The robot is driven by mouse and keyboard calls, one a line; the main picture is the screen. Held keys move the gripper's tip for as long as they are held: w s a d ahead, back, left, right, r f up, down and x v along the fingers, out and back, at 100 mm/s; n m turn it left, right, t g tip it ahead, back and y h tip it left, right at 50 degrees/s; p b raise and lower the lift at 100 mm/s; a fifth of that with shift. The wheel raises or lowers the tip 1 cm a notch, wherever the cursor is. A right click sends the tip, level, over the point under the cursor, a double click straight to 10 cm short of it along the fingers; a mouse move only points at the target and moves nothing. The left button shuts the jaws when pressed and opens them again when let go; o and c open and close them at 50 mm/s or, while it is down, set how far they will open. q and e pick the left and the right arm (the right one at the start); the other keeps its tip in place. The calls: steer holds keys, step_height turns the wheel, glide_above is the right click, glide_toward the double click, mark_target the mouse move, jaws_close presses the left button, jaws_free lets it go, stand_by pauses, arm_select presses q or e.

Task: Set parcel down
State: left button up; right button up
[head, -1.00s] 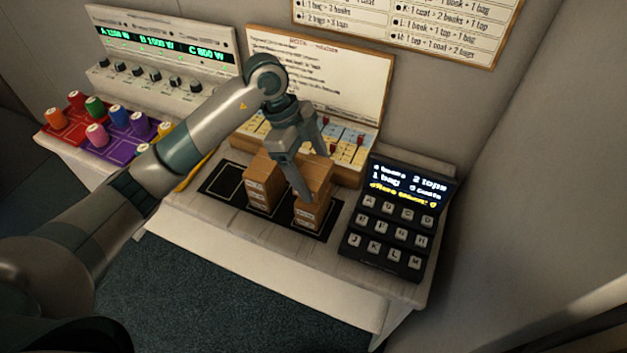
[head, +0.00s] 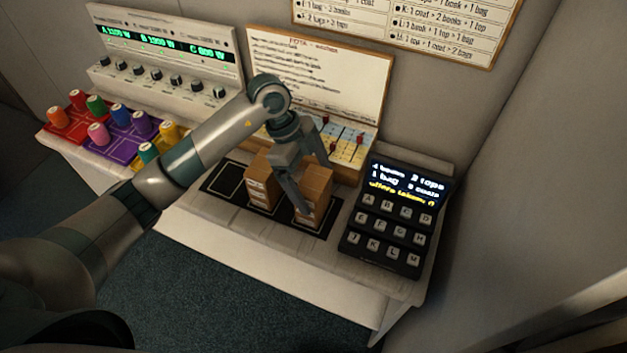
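A brown cardboard parcel (head: 316,186) is at the right end of the black mat (head: 222,180) on the counter. My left gripper (head: 314,189) reaches down over it, with one finger along its left side and the other behind its far side. The fingers appear closed on the parcel. The near finger hides part of it, and I cannot tell whether it rests on something below. A second brown parcel stack (head: 260,184) with white labels stands on the mat, just left of the finger. My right gripper is out of view.
A black keypad with a lit screen (head: 385,228) stands close on the right. A card board (head: 350,143) and white panel stand behind. Coloured pegs on trays (head: 107,147) and a knob console (head: 165,65) are at left. The left mat slot is bare.

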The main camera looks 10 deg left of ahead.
arm_select(q)
steer(key=b+v, duration=0.3)
steer(key=v, duration=0.9)
steer(key=shift+r+b, duration=0.15)
steer(key=shift+b, duration=0.25)
